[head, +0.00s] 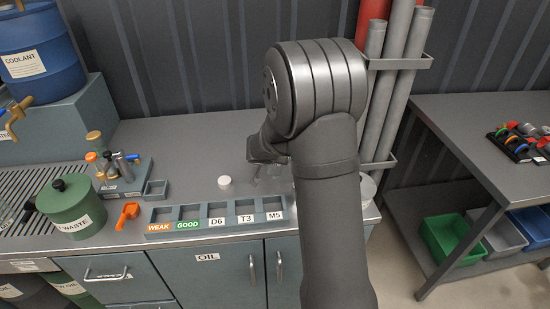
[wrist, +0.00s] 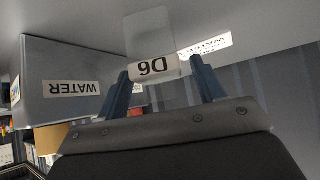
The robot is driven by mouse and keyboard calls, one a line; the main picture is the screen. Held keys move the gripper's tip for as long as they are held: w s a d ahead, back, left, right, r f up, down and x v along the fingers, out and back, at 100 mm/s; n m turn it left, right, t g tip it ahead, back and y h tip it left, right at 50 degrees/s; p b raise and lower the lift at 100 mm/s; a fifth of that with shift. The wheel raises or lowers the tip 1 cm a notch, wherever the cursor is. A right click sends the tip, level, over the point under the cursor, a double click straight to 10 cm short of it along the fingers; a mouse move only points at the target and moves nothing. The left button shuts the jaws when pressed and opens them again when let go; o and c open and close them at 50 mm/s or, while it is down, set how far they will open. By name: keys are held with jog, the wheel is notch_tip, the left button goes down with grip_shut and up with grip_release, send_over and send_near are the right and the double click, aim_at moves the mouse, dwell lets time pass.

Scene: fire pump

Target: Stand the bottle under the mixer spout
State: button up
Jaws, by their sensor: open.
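A clear bottle with a white D6 label (wrist: 153,68) shows between my gripper's blue fingers in the wrist view, where the picture is upside down. My gripper (wrist: 160,65) is open, with a finger on each side of the bottle and a gap visible at the right finger. I cannot tell whether the left finger touches it. In the head view my gripper (head: 265,152) is mostly hidden behind my arm, low over the bench, with a faint clear shape (head: 272,172) below it.
A rack (head: 216,215) marked WEAK, GOOD, D6, T3 and M5 lies along the bench front. A small white disc (head: 224,181) lies behind it. A green waste pot (head: 72,210), an orange clip (head: 128,214) and a tool holder (head: 125,180) stand left. Grey pipes (head: 398,80) rise at right.

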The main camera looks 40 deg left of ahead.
jog(key=v, duration=1.2)
jog(key=x, duration=1.2)
jog(key=shift+w+r, duration=0.1)
jog(key=shift+r, duration=0.5)
jog(key=shift+s+d, duration=0.3)
jog(key=shift+s, duration=0.55)
